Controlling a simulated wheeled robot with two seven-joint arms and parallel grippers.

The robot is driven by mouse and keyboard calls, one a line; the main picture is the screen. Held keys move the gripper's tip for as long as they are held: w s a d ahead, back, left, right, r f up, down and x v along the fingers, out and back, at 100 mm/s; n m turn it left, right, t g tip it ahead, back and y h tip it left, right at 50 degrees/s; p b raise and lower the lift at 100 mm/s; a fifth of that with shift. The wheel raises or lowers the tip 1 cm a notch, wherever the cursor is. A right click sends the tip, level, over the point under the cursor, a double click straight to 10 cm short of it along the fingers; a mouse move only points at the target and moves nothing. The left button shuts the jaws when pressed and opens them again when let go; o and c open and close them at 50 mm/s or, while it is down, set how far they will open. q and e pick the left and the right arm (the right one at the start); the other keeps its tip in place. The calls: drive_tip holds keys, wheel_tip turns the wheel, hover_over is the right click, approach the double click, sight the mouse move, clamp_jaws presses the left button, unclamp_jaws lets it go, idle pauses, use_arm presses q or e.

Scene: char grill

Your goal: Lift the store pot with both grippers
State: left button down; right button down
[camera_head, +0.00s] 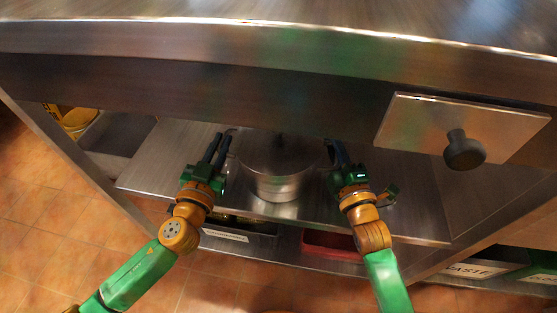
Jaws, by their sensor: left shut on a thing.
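The silver metal store pot (277,187) stands upright on the steel shelf under the counter, its upper part in shadow with a dark knob on top. My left gripper (219,145) is at the pot's left side, shut on its left handle, which is mostly hidden by the fingers. My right gripper (335,153) is at the pot's right side, its dark fingers close to the rim. The right handle is hidden, and I cannot tell whether these fingers are open or shut.
The steel counter (270,50) overhangs the shelf (150,165). A drawer front with a round knob (464,150) juts out at right. Below are a red bin (328,243) and labelled bins (476,270). A yellow container (72,119) stands at left.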

use_arm(q)
drive_tip(key=shift+r, duration=0.15)
use_arm(e)
drive_tip(key=shift+r, duration=0.1)
idle(0.6)
